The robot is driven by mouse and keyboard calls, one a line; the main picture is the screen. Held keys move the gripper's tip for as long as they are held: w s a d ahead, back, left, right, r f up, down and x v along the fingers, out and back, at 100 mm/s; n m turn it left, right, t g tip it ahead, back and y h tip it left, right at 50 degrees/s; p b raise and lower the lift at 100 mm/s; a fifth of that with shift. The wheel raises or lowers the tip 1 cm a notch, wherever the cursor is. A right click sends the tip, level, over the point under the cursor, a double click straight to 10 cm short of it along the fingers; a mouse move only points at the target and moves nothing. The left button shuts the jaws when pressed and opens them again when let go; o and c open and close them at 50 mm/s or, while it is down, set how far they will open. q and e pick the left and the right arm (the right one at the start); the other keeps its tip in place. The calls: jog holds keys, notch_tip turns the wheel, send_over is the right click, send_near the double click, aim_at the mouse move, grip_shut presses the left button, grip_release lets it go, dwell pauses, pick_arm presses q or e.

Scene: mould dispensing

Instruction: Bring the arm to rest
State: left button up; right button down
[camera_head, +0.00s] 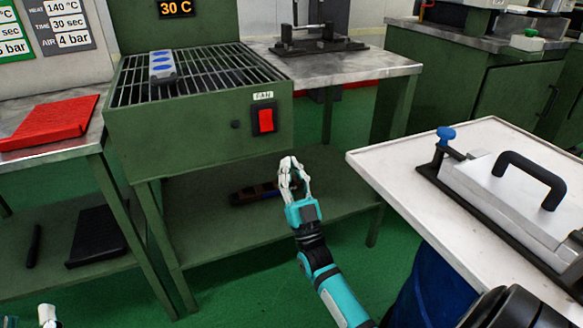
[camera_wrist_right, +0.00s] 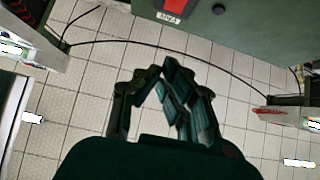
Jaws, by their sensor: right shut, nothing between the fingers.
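My right gripper (camera_head: 290,163), with pale fingers on a teal arm, hangs in free space in front of the green fan bench in the head view. Its fingertips are together with nothing between them. The right wrist view shows the same dark fingers (camera_wrist_right: 158,75) closing to a point over a tiled floor. Pale tips at the lower left corner of the head view look like my left gripper (camera_head: 30,317). Most of it is cut off by the frame, so its opening is unclear.
The green fan bench (camera_head: 190,137) has a slatted top bearing a grey-blue object (camera_head: 161,67) and a red switch (camera_head: 265,120). A white-topped table (camera_head: 395,165) with a metal mould (camera_head: 515,185) stands right of the gripper. A red piece (camera_head: 48,122) lies on the left table.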

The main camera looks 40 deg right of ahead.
jog(key=shift+s+f, duration=0.1)
jog(key=shift+s, duration=0.1)
jog(key=shift+a, duration=0.15)
dwell(0.3)
